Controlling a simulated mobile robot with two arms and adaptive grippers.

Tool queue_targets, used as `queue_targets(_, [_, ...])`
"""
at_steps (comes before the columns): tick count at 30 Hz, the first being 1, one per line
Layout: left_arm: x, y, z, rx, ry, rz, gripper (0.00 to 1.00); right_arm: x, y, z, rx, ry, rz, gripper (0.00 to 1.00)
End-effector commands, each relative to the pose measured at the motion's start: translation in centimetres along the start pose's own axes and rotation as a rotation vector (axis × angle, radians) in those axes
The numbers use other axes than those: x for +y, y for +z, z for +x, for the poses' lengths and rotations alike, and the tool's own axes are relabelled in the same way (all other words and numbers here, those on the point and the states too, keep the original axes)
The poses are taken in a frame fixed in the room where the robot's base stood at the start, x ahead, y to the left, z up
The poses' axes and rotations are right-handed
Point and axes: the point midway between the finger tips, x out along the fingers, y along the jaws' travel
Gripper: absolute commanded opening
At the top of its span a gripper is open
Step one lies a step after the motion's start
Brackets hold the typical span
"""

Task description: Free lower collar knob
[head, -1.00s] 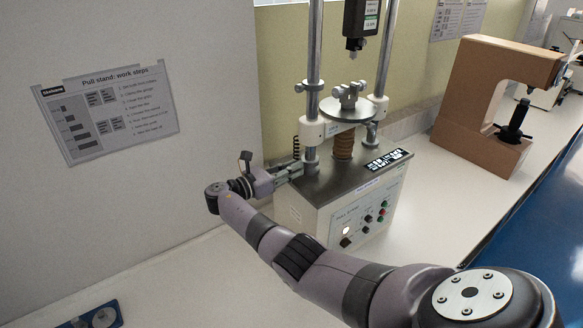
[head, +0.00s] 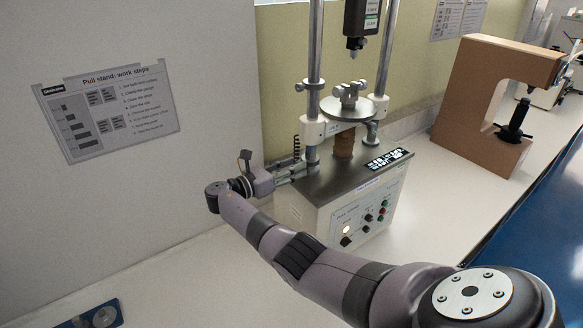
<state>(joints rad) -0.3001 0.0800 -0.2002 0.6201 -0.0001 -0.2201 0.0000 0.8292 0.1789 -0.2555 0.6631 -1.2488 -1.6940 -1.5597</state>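The pull stand (head: 340,205) is a grey box with two metal columns. A lower collar (head: 311,157) sits low on its left column, just above the box top. I cannot clearly make out a separate knob on it. My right gripper (head: 297,169) is at the left of this collar, its fingers pointing right towards it. The fingers look apart, one above the other. Whether they touch anything is too small to tell. My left gripper is out of view.
A white crosspiece (head: 312,131) and a round plate (head: 348,108) are above the collar. A black coiled cable (head: 296,147) hangs just behind the gripper. A brown C-shaped tester (head: 478,100) stands to the right.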

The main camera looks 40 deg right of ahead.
Motion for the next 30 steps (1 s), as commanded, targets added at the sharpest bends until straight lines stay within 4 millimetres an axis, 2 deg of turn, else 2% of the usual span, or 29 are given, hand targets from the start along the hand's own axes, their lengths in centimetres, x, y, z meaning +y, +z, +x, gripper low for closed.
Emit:
queue_targets(7, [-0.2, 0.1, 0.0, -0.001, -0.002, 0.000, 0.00, 0.0, 0.0, -0.1, 0.000, 0.001, 0.000, 0.38])
queue_targets(11, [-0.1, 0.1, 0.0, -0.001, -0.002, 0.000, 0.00, 0.1, 0.0, -1.2, 0.001, 0.002, 0.000, 0.38])
queue_targets(24, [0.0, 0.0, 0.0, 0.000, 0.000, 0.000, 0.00, 0.1, 0.0, -9.9, 0.000, 0.002, -0.001, 0.38])
queue_targets(30, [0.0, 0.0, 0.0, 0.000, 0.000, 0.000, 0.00, 0.0, 0.0, -11.8, 0.000, 0.001, 0.000, 0.38])
